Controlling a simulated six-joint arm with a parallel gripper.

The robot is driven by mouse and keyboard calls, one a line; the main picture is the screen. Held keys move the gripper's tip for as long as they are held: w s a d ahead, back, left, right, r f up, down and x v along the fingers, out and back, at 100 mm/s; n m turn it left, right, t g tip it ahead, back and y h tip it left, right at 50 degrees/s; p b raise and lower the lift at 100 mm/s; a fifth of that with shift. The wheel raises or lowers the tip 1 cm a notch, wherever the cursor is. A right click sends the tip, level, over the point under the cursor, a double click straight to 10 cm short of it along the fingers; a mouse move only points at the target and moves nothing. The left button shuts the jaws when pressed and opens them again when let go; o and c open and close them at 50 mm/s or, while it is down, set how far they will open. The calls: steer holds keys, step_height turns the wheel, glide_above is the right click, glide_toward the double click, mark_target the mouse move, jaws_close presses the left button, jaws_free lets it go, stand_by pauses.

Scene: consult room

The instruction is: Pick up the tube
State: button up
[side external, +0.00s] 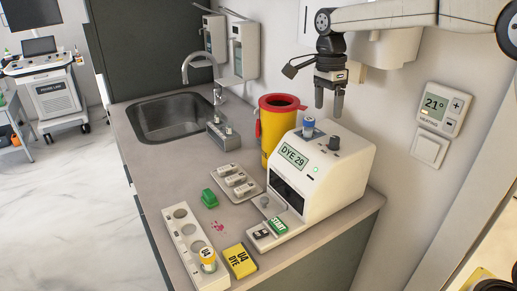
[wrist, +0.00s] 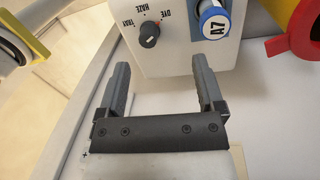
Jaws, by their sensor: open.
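A tube with a blue and white body (side external: 308,126) stands upright in the top of the white machine (side external: 335,182). In the wrist view the tube (wrist: 213,22) carries the label A7 and sits beyond my right fingertip. My gripper (side external: 329,111) is open and empty, pointing down above the machine. In the side view it is above and to the right of the tube, near the dark knob (side external: 334,143). The wrist view shows both fingers of my gripper (wrist: 160,68) apart, with nothing between them. The tube's lower part is hidden in the machine.
A yellow bin with a red rim (side external: 282,101) stands close behind the machine. The wall is close behind.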

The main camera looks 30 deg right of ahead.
mark_target(309, 119)
steer(key=shift+m+t, duration=0.5)
steer(key=shift+m, duration=0.1)
steer(key=w, duration=0.5)
steer(key=shift+w+r, duration=0.1)
steer(key=shift+r, duration=0.3)
steer(key=shift+w+a+f, duration=0.1)
steer(key=shift+w+f, duration=0.05)
steer(key=shift+f, duration=3.75)
jaws_close()
